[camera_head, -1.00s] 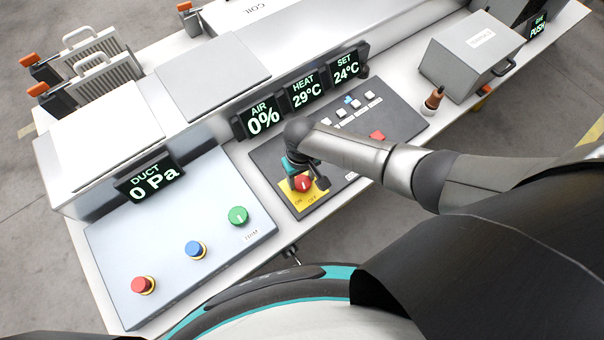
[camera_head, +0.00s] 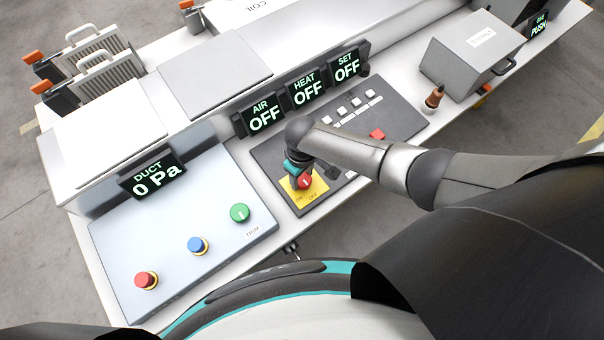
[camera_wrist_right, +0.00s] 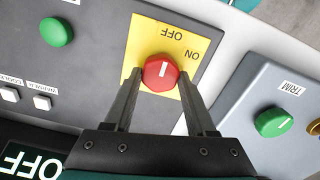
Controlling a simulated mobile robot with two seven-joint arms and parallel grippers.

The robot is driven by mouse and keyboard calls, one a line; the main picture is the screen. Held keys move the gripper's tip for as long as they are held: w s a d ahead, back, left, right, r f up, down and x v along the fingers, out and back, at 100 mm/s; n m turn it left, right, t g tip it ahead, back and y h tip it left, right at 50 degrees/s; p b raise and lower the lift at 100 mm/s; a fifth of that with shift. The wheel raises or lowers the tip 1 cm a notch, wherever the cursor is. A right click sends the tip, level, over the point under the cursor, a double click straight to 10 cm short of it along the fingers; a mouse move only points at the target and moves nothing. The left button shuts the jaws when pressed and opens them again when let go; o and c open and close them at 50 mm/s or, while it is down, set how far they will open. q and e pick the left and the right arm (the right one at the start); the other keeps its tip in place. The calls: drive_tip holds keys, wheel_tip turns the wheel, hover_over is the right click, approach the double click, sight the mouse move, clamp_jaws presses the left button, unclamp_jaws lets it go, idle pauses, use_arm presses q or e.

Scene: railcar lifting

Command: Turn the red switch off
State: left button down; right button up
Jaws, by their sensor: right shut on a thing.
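The red switch (camera_head: 305,181) is a round knob with a white pointer line, on a yellow plate (camera_head: 309,199) marked ON and OFF on the dark control panel. My right gripper (camera_wrist_right: 160,88) is shut on the red switch, one finger on each side of it in the right wrist view. In that view the switch (camera_wrist_right: 160,71) has its white line pointing nearly straight up, toward the OFF word. The AIR, HEAT and SET displays (camera_head: 306,92) all read OFF. My left gripper is not in view.
A light panel (camera_head: 175,262) with red, blue and green knobs lies left of the dark panel. A DUCT display (camera_head: 153,175) reads 0 Pa. A red button (camera_head: 377,134) and white buttons sit on the dark panel. A grey box (camera_head: 472,55) stands at the right.

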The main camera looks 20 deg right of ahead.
sight(302, 178)
drive_tip(key=o, duration=1.4)
drive_tip(key=shift+r, duration=0.5)
wheel_tip(302, 178, up, 14)
drive_tip(key=p, duration=0.3)
drive_tip(key=shift+r, duration=0.15)
